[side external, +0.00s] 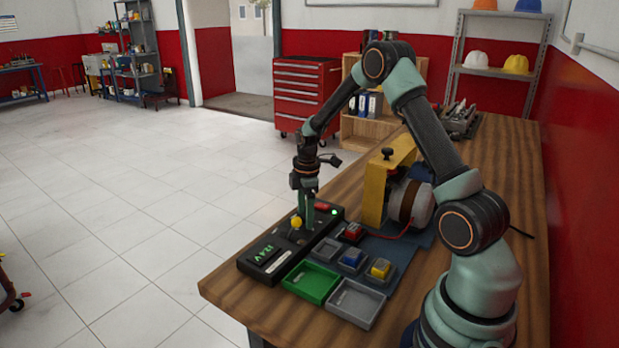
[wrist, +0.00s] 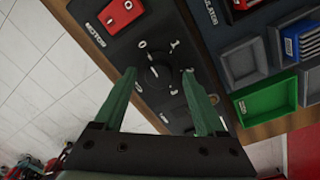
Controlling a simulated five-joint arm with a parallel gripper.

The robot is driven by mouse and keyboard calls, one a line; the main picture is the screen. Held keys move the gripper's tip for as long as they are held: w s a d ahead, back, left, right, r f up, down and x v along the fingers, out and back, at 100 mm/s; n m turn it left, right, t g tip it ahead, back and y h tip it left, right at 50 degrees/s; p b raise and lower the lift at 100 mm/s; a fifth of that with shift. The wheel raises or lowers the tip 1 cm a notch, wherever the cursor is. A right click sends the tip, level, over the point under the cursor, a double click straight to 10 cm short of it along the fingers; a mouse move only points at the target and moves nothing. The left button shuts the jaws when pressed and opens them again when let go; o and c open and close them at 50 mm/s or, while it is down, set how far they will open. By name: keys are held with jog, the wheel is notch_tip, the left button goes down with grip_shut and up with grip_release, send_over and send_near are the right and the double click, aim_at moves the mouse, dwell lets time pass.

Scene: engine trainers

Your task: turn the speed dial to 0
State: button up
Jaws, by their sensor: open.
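The speed dial (wrist: 160,73) is a round black knob on a black control box (wrist: 128,45), with the white marks 0, 1, 2 and 3 around it in the wrist view. I cannot clearly tell which mark its pointer faces. My gripper (wrist: 159,74) is open, with one green finger on each side of the dial. The fingers look apart from the knob, though the exact gap is unclear. In the side view my gripper (side external: 306,224) points down over the control box (side external: 262,263), and its fingers hide most of the dial.
A red motor switch (wrist: 121,12) sits beside the dial. A yellow knob (side external: 296,221) and a green light (side external: 334,212) are on the box. Green (side external: 311,282) and grey (side external: 355,303) trays stand in front. A yellow-framed engine trainer (side external: 376,190) stands behind.

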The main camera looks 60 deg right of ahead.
notch_tip(320, 180, up, 12)
jog(key=shift+s+a, duration=0.2)
jog(key=shift+s, duration=0.15)
jog(key=shift+r, duration=0.1)
jog(key=s+a+r+m+t, duration=0.2)
jog(key=s+a+r+m, duration=0.25)
jog(key=a+r, duration=0.45)
jog(key=s+a+m+t, duration=0.3)
jog(key=s+a+m, duration=0.3)
jog(key=s+a, duration=0.3)
jog(key=shift+s+a, duration=0.2)
jog(key=shift+a, duration=0.5)
